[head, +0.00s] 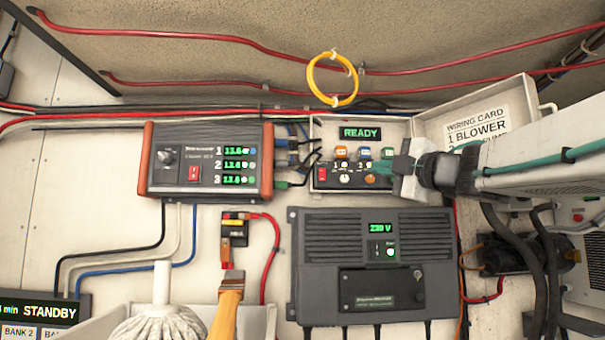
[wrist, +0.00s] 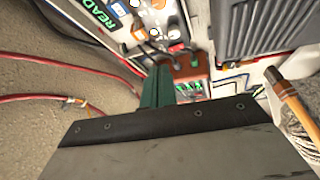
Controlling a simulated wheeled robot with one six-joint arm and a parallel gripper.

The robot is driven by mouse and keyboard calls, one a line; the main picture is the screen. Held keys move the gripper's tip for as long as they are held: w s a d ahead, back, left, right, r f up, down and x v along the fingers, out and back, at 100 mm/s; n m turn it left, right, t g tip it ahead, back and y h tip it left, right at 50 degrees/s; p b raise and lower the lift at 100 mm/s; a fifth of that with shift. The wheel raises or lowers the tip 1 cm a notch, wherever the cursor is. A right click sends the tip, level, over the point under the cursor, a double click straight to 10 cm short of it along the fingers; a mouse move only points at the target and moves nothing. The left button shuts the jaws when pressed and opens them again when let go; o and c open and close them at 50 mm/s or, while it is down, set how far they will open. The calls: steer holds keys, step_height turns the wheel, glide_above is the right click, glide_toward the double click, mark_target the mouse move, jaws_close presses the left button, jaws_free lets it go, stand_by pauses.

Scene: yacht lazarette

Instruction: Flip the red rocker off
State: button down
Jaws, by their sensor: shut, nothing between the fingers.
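A small open box (head: 318,128) on the wall has a lit READY display (head: 359,133) and a panel. A red rocker (head: 322,173) sits at the panel's left end. A second red rocker (head: 194,174) is on the grey charger (head: 225,150) with orange ends, further left. My gripper (head: 383,168) is in front of the box's right part, right of the panel's red rocker and apart from it. In the wrist view its green fingers (wrist: 157,88) are together and empty. The READY display (wrist: 100,12) shows there partly cut off. Neither rocker's position is clear.
The box's lid (head: 475,115) stands open at the right with a wiring card. A large dark unit reading 230 V (head: 375,285) is below. Cables (head: 292,155) run between charger and box. A yellow cable loop (head: 332,80) hangs above.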

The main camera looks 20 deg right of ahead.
steer(key=shift+s+a+n+g+y, duration=0.15)
steer(key=shift+a+n+g+y, duration=0.2)
steer(key=shift+n+g+y, duration=0.45)
steer(key=shift+s+a+n+g+y, duration=0.2)
steer(key=shift+a+n+g+y, duration=0.25)
steer(key=shift+n, duration=0.6)
steer(key=shift+s+a+n+g+y, duration=0.15)
steer(key=shift+a+n+g+y, duration=0.15)
steer(key=shift+n+g+y, duration=0.5)
steer(key=shift+t, duration=0.25)
glide_toward(322, 175)
steer(key=w+a, duration=0.2)
steer(key=w+a+r, duration=0.1)
steer(key=w+a, duration=0.1)
steer(key=shift+w+a+r, duration=0.1)
steer(key=shift+a+r, duration=0.1)
steer(key=shift+a, duration=0.05)
steer(key=shift+w+r, duration=0.1)
steer(key=shift+w, duration=0.2)
steer(key=shift+d, duration=0.1)
